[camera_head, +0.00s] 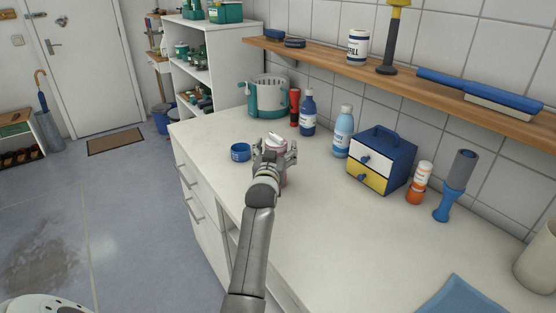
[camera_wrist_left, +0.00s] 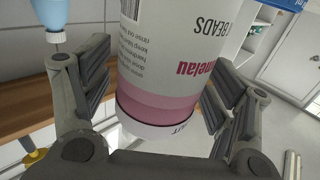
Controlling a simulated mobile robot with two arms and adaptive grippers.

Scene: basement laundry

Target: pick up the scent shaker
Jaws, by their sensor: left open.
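The scent shaker (camera_head: 283,178) is a white and pink container with a pale lid, standing on the countertop and partly hidden behind my left gripper in the head view. My left gripper (camera_head: 275,155) reaches over the counter right at it. In the left wrist view the shaker (camera_wrist_left: 170,65), with the printed word "BEADS" upside down, fills the space between the two open dark fingers of the gripper (camera_wrist_left: 165,90). A finger stands on each side of it. I cannot tell whether either finger touches it. My right gripper is not in view.
A blue tin (camera_head: 240,152) stands just left of the shaker. Behind are a green-white tub (camera_head: 268,97), a red torch-like item (camera_head: 294,106), a dark blue bottle (camera_head: 307,115) and a light blue bottle (camera_head: 343,132). A drawer box (camera_head: 382,160) stands right.

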